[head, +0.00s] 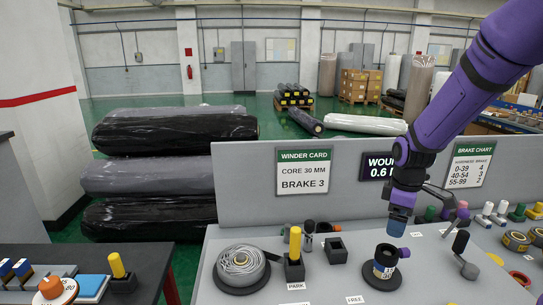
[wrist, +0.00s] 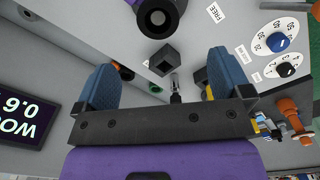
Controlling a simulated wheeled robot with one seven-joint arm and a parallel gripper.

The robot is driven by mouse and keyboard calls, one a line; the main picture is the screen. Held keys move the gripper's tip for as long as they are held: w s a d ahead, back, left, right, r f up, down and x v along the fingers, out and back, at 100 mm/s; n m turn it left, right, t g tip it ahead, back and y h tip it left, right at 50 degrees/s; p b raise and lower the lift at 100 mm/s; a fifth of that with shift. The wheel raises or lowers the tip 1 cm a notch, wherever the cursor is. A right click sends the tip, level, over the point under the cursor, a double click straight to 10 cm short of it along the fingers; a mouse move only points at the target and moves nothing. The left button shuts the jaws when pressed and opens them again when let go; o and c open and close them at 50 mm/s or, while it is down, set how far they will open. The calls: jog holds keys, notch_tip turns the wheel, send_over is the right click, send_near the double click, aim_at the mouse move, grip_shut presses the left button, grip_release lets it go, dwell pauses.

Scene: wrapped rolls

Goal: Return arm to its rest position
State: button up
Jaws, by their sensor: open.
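My purple arm (head: 466,85) reaches in from the upper right of the head view and bends down over the grey bench. My gripper (head: 399,212) points down at its end, above and slightly right of a dark core labelled 30 (head: 385,262) on a round black base. In the wrist view my gripper (wrist: 160,65) shows two blue fingers spread wide with nothing between them. A dark round hollow piece (wrist: 158,18) lies beyond them at the top edge. A small square black socket (wrist: 165,60) shows between the fingers, farther off.
A grey wound roll (head: 240,264) sits at the bench's left. A yellow-handled piece (head: 295,243) stands in a black block by the PARK label. A low grey panel with a winder card (head: 303,172) runs behind. A black lever (head: 461,242) stands right of the core.

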jog(key=s+a+r+m+t, duration=0.2)
jog(key=s+r+m, duration=0.3)
jog(key=s+r, duration=0.5)
jog(key=s+a+r+m+t, duration=0.3)
jog(key=s+a+r+m, duration=0.1)
jog(key=s+r, duration=0.6)
jog(key=s+m, duration=0.1)
jog(key=s, duration=0.2)
jog(key=shift+a+m, duration=0.25)
jog(key=shift+m, duration=0.15)
